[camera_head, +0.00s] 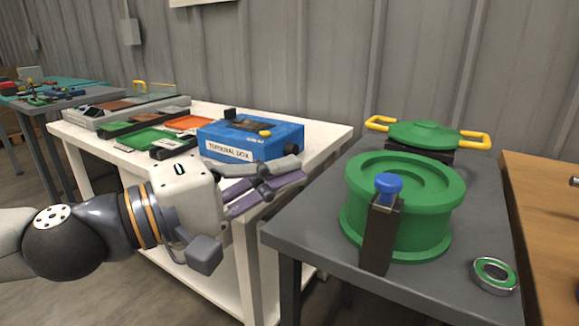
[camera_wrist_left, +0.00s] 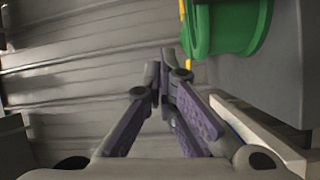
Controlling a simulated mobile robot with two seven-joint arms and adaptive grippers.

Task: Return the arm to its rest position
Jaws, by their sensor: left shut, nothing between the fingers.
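My left arm comes in from the left in the head view. Its gripper (camera_head: 296,170) is shut and empty, in front of the white table and the blue terminal box, pointing right. In the left wrist view the purple-padded fingers (camera_wrist_left: 165,68) meet at their tips with nothing between them. The green rotor housing (camera_head: 405,205) stands on the grey table to the right of the gripper, apart from it; part of it shows in the left wrist view (camera_wrist_left: 226,25). My right gripper is not in view.
The blue terminal box (camera_head: 250,140) and several coloured trays sit on the white table (camera_head: 325,135). On the grey table (camera_head: 325,225) are a dark post with a blue knob (camera_head: 388,186), a ring bearing (camera_head: 494,275) and a green lid with yellow handles (camera_head: 428,134). A wooden table (camera_head: 545,200) stands at right.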

